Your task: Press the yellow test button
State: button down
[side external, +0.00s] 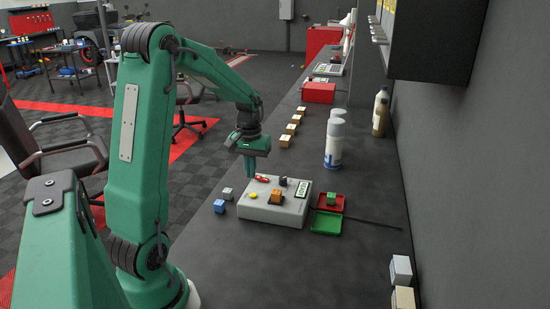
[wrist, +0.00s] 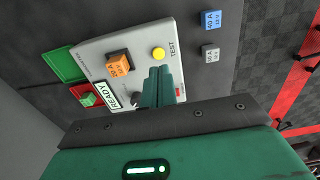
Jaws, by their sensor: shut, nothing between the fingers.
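The yellow test button (side external: 253,195) sits on top of a pale grey box (side external: 290,215), near its left edge. In the wrist view the round button (wrist: 158,54) lies beside the printed word TEST. My gripper (side external: 249,175) points down with its fingers shut and empty, and it appears to hover above the box near the button. In the wrist view the closed fingertips (wrist: 160,70) show just below the button, which is fully visible. I see no contact between them.
The box also bears an orange block (side external: 277,196), a red switch (side external: 262,178), a black knob (side external: 283,181) and a READY display (wrist: 122,95). Blue (side external: 219,206) and grey (side external: 227,193) blocks lie left. A red tray (side external: 325,209) and a green tray (side external: 326,225) stand right.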

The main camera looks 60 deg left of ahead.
aim_at(252, 196)
jog(key=shift+f, duration=3.1)
jog(key=shift+f, duration=1.05)
jog(key=shift+r, duration=0.1)
notch_tip(252, 196, up, 15)
jog(key=shift+w, duration=0.2)
jog(key=shift+a, duration=0.1)
jog(key=s+d+r+m+t, duration=0.2)
jog(key=s+d+m, duration=0.2)
jog(key=d, duration=0.8)
jog(key=s+d+r+m+t, duration=0.3)
jog(key=s+d+m, duration=0.2)
jog(key=d, duration=0.6)
jog(key=shift+s+d+t, duration=0.3)
jog(key=shift+s+d, duration=0.05)
jog(key=shift+s, duration=0.8)
